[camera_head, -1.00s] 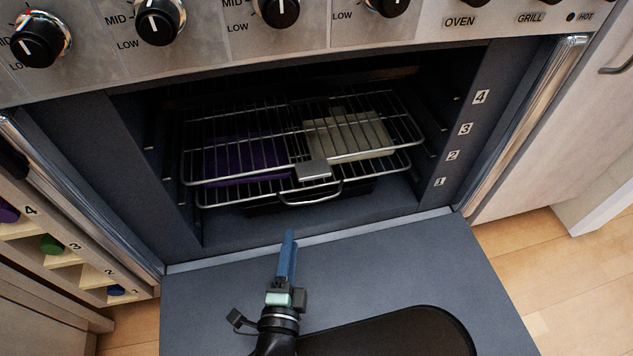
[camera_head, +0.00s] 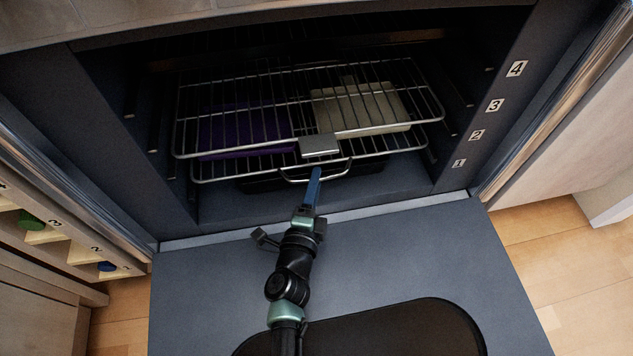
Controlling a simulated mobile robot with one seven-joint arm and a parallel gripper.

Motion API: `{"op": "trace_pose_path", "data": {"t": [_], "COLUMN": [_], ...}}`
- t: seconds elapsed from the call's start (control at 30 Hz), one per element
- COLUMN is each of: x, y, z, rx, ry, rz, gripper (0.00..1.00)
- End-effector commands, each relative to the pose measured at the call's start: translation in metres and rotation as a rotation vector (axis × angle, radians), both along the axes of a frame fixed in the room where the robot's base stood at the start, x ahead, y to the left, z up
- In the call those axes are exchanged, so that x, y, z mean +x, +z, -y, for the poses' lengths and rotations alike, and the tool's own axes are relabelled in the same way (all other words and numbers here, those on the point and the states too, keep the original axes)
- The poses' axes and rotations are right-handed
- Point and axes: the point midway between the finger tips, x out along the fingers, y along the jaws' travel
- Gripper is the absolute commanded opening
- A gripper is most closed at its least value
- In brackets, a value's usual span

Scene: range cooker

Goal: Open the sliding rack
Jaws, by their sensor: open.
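The oven is open, with two wire racks inside. The upper rack (camera_head: 228,112) has a flat metal plate (camera_head: 319,145) at its front middle. The lower rack (camera_head: 228,176) sits just below it and has a looped wire handle (camera_head: 318,176) at its front. A purple block (camera_head: 243,128) and a cream block (camera_head: 358,105) show through the wires. My gripper (camera_head: 315,176) reaches over the lowered door, its blue fingertips at the looped handle. The fingers appear edge-on, and I cannot tell whether they touch the handle. It is open and holds nothing I can see.
The lowered oven door (camera_head: 420,245) lies flat below my arm. Side walls carry rack supports, with number labels (camera_head: 495,105) on the right. A cubby shelf (camera_head: 65,245) with coloured pieces stands at the left. Wooden floor (camera_head: 575,270) is clear at right.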

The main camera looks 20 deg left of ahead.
Motion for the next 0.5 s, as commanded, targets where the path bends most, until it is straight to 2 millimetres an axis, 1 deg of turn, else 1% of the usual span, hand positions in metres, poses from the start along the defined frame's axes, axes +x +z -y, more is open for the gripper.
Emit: {"op": "trace_pose_path", "data": {"t": [0.03, 0.17, 0.47, 0.5], "x": [0.0059, 0.0133, 0.0148, 0.0147], "y": [-0.0018, -0.0014, -0.0011, -0.0011], "z": [-0.0009, -0.0021, -0.0025, -0.0026], "rx": [0.001, 0.001, 0.0, 0.0], "ry": [-0.001, -0.001, -0.001, -0.001], "rz": [0.001, 0.001, -0.001, 0.0], "gripper": [0.42, 0.42, 0.42, 0.37]}}
